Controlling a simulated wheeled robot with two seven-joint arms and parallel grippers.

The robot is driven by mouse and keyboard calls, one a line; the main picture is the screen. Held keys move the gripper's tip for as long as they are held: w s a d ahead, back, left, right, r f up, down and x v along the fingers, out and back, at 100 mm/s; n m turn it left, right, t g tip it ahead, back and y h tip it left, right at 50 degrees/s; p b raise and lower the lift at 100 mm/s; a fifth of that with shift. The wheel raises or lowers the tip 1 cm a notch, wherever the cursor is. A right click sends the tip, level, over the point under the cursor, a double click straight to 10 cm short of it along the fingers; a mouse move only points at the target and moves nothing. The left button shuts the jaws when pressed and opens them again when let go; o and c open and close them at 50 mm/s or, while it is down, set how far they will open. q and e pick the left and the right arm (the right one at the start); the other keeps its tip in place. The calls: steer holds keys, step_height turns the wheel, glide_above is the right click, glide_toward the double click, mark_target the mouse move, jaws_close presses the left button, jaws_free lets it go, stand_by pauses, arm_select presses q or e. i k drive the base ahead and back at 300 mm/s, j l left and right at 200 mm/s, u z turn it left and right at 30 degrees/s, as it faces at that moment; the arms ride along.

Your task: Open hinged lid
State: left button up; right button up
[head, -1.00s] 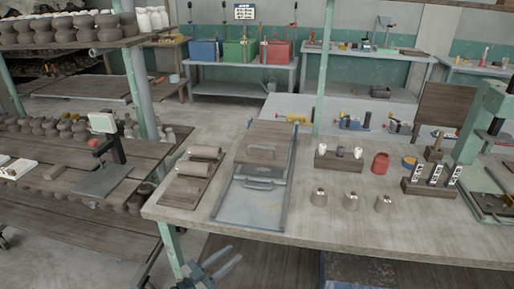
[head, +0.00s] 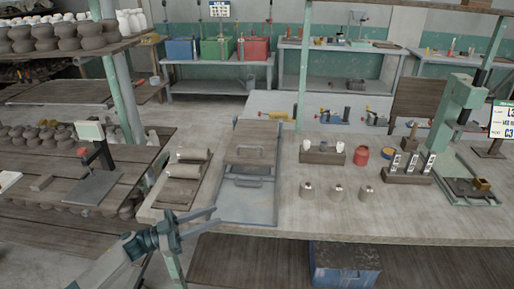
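A flat grey metal tray (head: 247,207) lies on the worktable, with a brown board (head: 254,136) over its far part. One handle (head: 249,151) is on the board and a second handle (head: 241,181) is nearer me. I cannot tell which part is the hinged lid; the board lies about flat. A blue box (head: 344,277) with a dark flat top sits below the table, its lower part cut off by the picture. My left gripper (head: 217,216) is open and empty, left of the tray's near end and apart from the handles. My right gripper is out of view.
Clay rolls (head: 186,171) lie on a board left of the tray. Several small grey pots (head: 337,192), a red jar (head: 361,155) and a green press (head: 455,113) stand to the right. The table's front (head: 400,232) is mostly bare. A shelf (head: 70,190) stands at left.

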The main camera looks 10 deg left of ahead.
mark_target(253, 142)
steer(key=i+j, duration=0.1)
steer(key=i, duration=1.25)
